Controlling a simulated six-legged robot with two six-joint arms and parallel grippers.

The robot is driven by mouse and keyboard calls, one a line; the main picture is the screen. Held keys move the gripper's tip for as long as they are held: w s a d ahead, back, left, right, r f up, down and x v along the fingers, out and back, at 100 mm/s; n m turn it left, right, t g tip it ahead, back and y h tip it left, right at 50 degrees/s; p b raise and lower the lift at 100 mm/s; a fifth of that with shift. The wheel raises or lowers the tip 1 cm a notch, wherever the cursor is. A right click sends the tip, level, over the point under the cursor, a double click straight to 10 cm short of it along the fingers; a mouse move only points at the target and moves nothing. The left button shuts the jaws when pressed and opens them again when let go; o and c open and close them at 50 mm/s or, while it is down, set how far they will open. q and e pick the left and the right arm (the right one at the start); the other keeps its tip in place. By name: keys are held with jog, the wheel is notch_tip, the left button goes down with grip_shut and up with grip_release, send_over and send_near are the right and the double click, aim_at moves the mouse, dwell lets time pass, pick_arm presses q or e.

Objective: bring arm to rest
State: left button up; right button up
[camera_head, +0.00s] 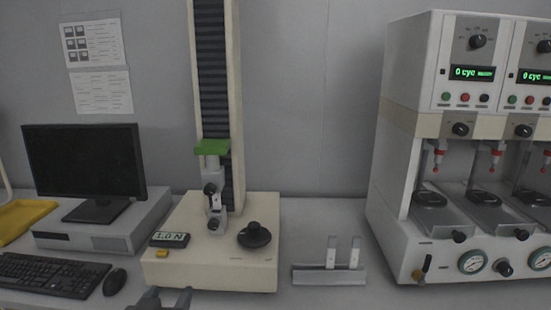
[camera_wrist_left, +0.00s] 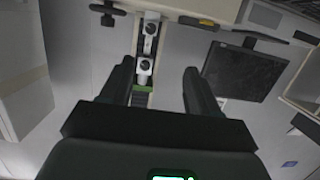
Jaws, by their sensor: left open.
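My left gripper (camera_head: 165,297) shows at the bottom edge of the head view, in front of the beige base of the test stand (camera_head: 212,275). Its two dark fingers are apart and nothing is between them. In the left wrist view the gripper (camera_wrist_left: 163,78) is also open and empty, with the stand's clamps (camera_wrist_left: 147,50) visible past the fingertips. My right gripper is in neither view.
The test stand has a tall column, a green block (camera_head: 212,147) and a black knob (camera_head: 254,236). A monitor (camera_head: 85,165), keyboard (camera_head: 48,274) and mouse (camera_head: 115,282) are at left. A metal holder (camera_head: 329,276) and a large cycling machine (camera_head: 400,235) are at right.

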pick_arm(q)
jog(key=s+d+f+g+h+p, duration=0.1)
jog(key=s+f+g+p, duration=0.25)
jog(key=f, duration=0.65)
jog(key=s+d+f+g+p, duration=0.1)
jog(key=s+f+g+p, duration=0.25)
jog(key=f, duration=0.75)
jog(key=s+d+f+n+g+h, duration=0.1)
jog(key=s+d+f+g, duration=0.2)
jog(key=s, duration=0.5)
jog(key=s+d+f+g+h, duration=0.2)
jog(key=s+d+f+g, duration=0.1)
jog(key=s+f+g, duration=0.2)
jog(key=s+f, duration=0.1)
jog(key=s, duration=0.1)
jog(key=shift+s+d+f+n+p, duration=0.2)
jog(key=shift+s+f+n+p, duration=0.15)
jog(key=shift+f+n+p, duration=0.05)
